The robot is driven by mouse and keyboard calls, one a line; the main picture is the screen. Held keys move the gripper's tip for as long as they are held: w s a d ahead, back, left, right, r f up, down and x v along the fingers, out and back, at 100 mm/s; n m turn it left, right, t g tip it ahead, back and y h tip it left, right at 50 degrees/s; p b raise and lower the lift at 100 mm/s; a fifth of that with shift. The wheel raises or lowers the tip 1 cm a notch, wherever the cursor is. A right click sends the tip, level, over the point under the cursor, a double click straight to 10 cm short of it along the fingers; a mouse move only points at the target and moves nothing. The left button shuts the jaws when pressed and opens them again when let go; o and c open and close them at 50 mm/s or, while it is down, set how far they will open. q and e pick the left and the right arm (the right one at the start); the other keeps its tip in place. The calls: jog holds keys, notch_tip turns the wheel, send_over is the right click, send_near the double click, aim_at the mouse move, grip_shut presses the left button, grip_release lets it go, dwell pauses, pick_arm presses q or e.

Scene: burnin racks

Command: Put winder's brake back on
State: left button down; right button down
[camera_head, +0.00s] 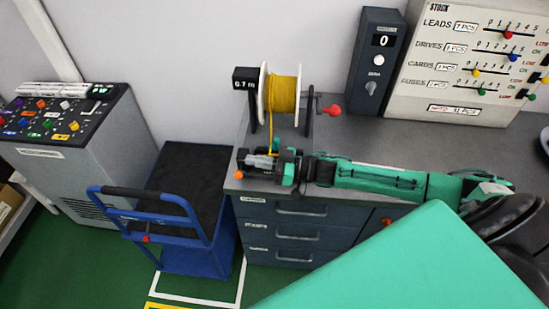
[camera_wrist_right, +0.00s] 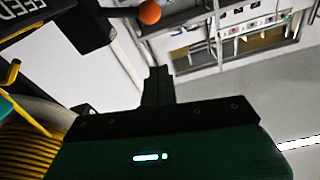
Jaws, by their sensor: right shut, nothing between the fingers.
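The winder's spool of yellow cable (camera_head: 283,94) stands upright between dark supports on the bench, with a red crank knob (camera_head: 333,110) at its right. My right gripper (camera_head: 256,161) is in front of the spool at the bench's front left, shut and empty. Its dark fingers (camera_wrist_right: 157,86) also show in the right wrist view. An orange ball knob (camera_head: 239,175), apparently the brake lever's end, is just left of the gripper; in the right wrist view the orange knob (camera_wrist_right: 150,12) is on a dark lever, apart from the fingers. The gripper hides part of the winder's base. My left gripper is not in view.
A length counter (camera_head: 246,79) reading about 0.7 m is at the spool's upper left. A dark box (camera_head: 376,62) showing 0 and a stock board (camera_head: 470,60) stand behind. A blue cart (camera_head: 185,250) is left of the bench drawers (camera_head: 285,232).

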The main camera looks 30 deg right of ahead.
aim_at(240, 170)
jog(key=shift+w+a+f+p, duration=0.15)
jog(key=shift+a+f+p, duration=0.3)
jog(key=shift+f, duration=0.5)
jog(key=shift+w+a+f+p, duration=0.1)
jog(key=shift+a+f+p, duration=0.1)
jog(key=shift+a+f, duration=0.5)
jog(key=shift+d+f, duration=0.2)
